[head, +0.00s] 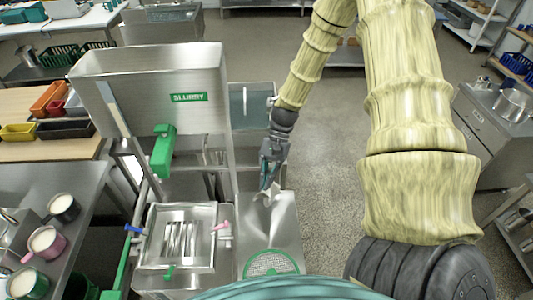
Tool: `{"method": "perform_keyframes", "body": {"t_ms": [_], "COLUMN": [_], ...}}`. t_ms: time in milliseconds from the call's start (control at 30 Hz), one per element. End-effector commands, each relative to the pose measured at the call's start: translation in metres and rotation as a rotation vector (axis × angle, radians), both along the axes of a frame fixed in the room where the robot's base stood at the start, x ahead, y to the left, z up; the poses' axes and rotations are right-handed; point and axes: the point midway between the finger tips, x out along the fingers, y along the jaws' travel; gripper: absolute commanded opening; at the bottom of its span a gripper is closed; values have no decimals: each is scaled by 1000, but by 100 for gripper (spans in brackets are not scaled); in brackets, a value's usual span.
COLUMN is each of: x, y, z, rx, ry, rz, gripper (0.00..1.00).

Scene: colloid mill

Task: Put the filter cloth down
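My gripper (269,181) points down over a steel surface (284,220) right of the mill's slotted tray. A small pale, crumpled piece, which looks like the filter cloth (266,192), is at its fingertips. The cloth rises to a peak between the fingers, so the gripper appears shut on it. The lower part of the cloth is close to the steel surface; I cannot tell whether it touches. The fingers are small and partly hidden by the wrist.
A green-rimmed round sieve (271,263) lies at the near end of the steel surface. The steel machine labelled SLURRY (150,90) stands to the left, with a slotted tray (182,238) below. Mugs (46,243) stand on the left bench. Open floor (330,170) lies to the right.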

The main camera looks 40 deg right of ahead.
Motion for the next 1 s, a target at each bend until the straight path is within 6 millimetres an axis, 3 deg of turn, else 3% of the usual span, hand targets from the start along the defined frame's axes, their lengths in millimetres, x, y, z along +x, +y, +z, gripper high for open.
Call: {"method": "perform_keyframes", "body": {"t_ms": [467,667,1000], "x": [10,32,72], "y": [-10,-25,-66], "z": [-3,-2,-7], "rx": [0,-1,7], "ry": [-1,-5,-6], "rz": [-83,-250,-559], "gripper": [0,0,0]}}
